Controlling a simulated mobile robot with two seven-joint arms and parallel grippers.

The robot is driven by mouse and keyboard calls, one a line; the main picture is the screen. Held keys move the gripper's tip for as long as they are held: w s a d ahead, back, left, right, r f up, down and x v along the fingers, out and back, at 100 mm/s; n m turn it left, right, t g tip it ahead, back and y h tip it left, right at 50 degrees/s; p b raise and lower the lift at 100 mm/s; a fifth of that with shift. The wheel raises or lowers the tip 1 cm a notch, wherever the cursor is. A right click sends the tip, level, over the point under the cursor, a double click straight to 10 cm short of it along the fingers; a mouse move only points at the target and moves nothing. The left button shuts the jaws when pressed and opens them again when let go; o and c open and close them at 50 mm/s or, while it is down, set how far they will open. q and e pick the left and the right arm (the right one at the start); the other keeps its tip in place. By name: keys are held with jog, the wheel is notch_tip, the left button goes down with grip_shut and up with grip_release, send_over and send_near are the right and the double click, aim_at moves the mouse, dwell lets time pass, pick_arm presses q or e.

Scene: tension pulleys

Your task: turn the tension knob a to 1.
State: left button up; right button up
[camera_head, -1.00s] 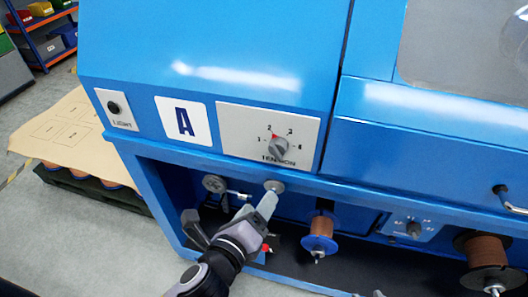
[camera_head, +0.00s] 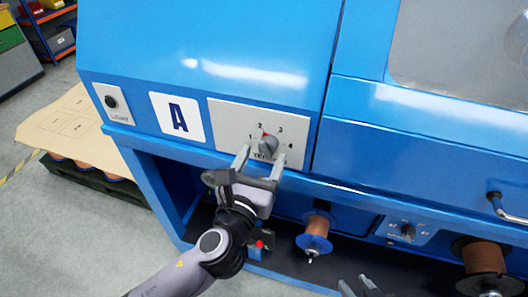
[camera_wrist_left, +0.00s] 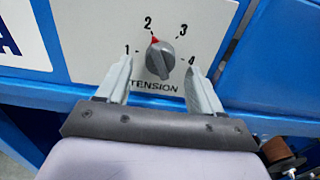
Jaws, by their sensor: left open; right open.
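The grey tension knob (camera_head: 268,146) is on a pale plate marked 1 to 4, right of the letter A label (camera_head: 178,117). Its red pointer tip points at about 2, as the left wrist view shows on the knob (camera_wrist_left: 160,60). My left gripper (camera_head: 261,154) is open in front of the plate, with one finger on each side of the knob. In the left wrist view a gap shows between the knob and each finger of my left gripper (camera_wrist_left: 160,65). My right gripper (camera_head: 358,286) is open at the bottom edge, partly cut off.
A light button (camera_head: 111,102) is on the left of the blue panel. Below are a copper spool (camera_head: 317,226), another spool (camera_head: 484,253) at the lower right and a small dial (camera_head: 408,231). A handle (camera_head: 497,206) sticks out at the right.

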pick_arm(q)
jog(key=shift+x, duration=1.1)
jog(key=c, duration=1.1)
jog(key=shift+o, duration=0.2)
jog(key=shift+n, duration=0.3)
jog(key=n, duration=1.1)
jog(key=shift+n, duration=0.3)
